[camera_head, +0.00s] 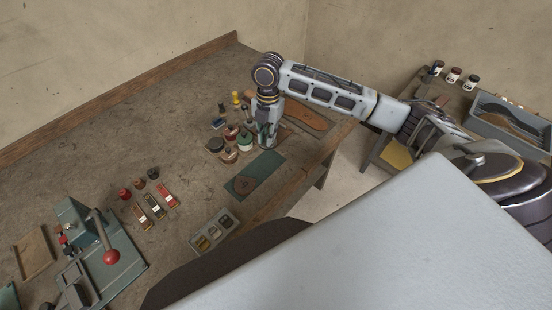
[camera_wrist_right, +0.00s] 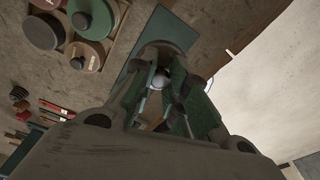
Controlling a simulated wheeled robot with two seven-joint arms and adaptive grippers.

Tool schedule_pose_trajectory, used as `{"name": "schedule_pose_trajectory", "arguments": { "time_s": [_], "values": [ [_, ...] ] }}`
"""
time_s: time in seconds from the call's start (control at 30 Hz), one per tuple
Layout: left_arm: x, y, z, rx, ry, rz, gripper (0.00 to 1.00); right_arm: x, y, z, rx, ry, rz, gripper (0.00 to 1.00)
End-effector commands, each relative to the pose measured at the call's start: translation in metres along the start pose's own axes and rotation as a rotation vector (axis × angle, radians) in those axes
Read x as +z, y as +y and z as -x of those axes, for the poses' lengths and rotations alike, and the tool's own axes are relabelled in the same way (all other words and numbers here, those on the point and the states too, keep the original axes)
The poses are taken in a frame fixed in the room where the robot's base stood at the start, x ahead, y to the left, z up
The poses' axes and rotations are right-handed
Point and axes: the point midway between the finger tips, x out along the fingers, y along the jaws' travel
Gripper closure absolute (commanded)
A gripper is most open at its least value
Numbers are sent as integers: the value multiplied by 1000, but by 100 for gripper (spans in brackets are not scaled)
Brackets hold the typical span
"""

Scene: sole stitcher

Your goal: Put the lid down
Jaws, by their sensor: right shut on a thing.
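My right gripper (camera_head: 267,142) is over the workbench, beside a cluster of small round pots, and points down. In the right wrist view its fingers (camera_wrist_right: 165,95) are closed around a pale round knob (camera_wrist_right: 160,80). The knob appears to belong to the lid (camera_wrist_right: 155,50), a brownish rounded thing partly hidden by the fingers. In the head view the gripper hides the lid. A green mat (camera_head: 268,163) with a brown sole-shaped piece lies just in front of the gripper; the mat also shows in the wrist view (camera_wrist_right: 172,27). My left gripper is not in view.
A green-topped pot (camera_head: 245,141) and a brown pot (camera_head: 229,156) stand close left of the gripper. A brown sole (camera_head: 308,118) lies behind it. A compartment tray (camera_head: 214,231) and a red-knobbed press (camera_head: 100,250) are nearer.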

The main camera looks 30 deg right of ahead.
Motion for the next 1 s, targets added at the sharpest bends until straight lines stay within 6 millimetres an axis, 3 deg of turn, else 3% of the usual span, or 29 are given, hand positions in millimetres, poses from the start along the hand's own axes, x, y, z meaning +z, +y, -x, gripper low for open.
{"name": "schedule_pose_trajectory", "arguments": {
  "time_s": [0.7, 1.0],
  "values": [
    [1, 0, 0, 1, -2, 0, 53, 2, -3, 1, -30, -4, 267, 96],
    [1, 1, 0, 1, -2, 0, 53, 2, -3, 1, -33, -5, 298, 96]
  ]
}}
